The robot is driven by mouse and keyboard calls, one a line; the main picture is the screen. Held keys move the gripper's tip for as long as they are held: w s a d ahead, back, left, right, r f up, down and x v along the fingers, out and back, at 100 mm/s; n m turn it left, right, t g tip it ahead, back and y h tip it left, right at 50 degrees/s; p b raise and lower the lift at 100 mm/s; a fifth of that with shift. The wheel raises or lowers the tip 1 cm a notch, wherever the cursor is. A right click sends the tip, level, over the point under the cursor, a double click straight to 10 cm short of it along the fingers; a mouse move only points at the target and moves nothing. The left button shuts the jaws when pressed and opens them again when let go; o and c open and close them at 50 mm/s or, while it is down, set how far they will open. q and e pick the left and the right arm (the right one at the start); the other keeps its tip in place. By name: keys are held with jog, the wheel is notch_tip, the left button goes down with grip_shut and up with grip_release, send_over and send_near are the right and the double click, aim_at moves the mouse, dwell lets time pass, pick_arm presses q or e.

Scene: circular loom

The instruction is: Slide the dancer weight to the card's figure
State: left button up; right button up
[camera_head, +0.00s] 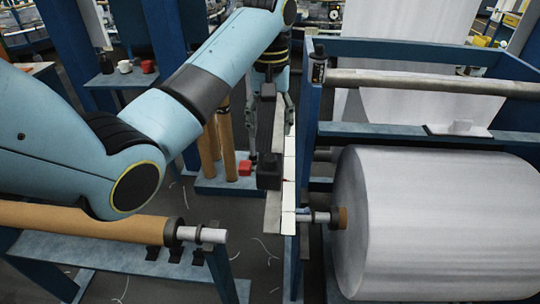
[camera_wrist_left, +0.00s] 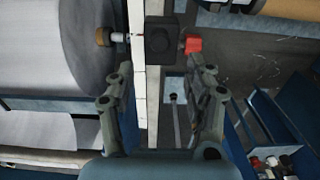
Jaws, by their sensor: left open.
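The dancer weight, which I take to be the dark block (camera_head: 268,172), sits on a grey arm beside a pale strip (camera_head: 289,185); marks on the strip are too small to read. In the left wrist view the block (camera_wrist_left: 161,40) is ahead of the fingers, beside the white strip (camera_wrist_left: 138,55). My left gripper (camera_head: 268,122) is open behind the block in the head view; its fingers (camera_wrist_left: 159,72) are spread wide in the wrist view with nothing gripped. A small white card-like piece (camera_head: 461,127) is on a blue beam; no figure is legible. My right gripper is out of view.
A large white roll (camera_head: 440,220) in a blue frame (camera_head: 307,130) stands right of the weight. A brown roll (camera_head: 90,222) on a blue stand is at lower left.

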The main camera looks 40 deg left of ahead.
aim_at(270, 156)
pick_arm(q)
notch_tip(270, 156, down, 9)
jog(key=shift+f+p, duration=0.15)
jog(key=shift+p, duration=0.45)
grip_shut()
